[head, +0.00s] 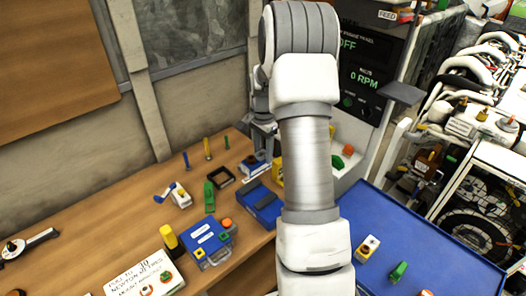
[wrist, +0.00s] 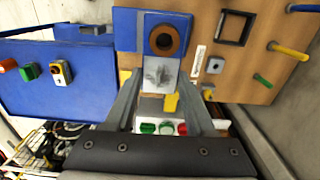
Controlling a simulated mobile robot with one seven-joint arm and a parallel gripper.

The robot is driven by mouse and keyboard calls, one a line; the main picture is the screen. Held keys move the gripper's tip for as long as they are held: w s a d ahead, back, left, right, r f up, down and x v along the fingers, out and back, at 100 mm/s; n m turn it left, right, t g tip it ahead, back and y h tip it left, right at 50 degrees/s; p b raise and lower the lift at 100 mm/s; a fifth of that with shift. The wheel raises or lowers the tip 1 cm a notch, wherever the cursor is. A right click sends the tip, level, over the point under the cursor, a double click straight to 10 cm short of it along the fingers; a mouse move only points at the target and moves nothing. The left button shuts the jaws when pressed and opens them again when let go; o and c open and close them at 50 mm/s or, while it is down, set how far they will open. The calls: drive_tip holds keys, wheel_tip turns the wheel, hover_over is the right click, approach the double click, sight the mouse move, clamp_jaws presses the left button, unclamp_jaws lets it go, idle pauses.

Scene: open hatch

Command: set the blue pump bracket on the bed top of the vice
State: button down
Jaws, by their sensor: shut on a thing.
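My gripper (wrist: 158,92) is shut on the blue pump bracket (wrist: 160,72). Its pale grey face sits between the fingertips, and a blue part with a round brown-rimmed hole shows just beyond. In the head view the bracket (head: 250,169) shows small, white and blue, under my gripper (head: 258,148), partly hidden by it. The blue vice (head: 262,207) with a dark strip on top stands on the bench just in front. In the wrist view a blue surface, seemingly the vice (wrist: 126,28), lies behind the bracket. I cannot tell whether they touch.
On the wooden bench (head: 150,212) stand a black square frame (head: 221,177), upright pegs (head: 208,149), a green part (head: 209,196) and a blue box with coloured knobs (head: 205,240). A blue table (head: 430,240) with small parts is at right. My arm hides some of the bench.

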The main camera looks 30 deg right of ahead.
sight(263, 167)
drive_tip(key=shift+f+b, duration=4.3)
drive_tip(key=shift+f, duration=1.9)
drive_tip(key=shift+f+b, duration=0.6)
drive_tip(key=shift+b, duration=0.05)
unclamp_jaws()
drive_tip(key=shift+r, duration=0.15)
drive_tip(key=shift+r+p, duration=2.2)
drive_tip(key=shift+r, duration=1.15)
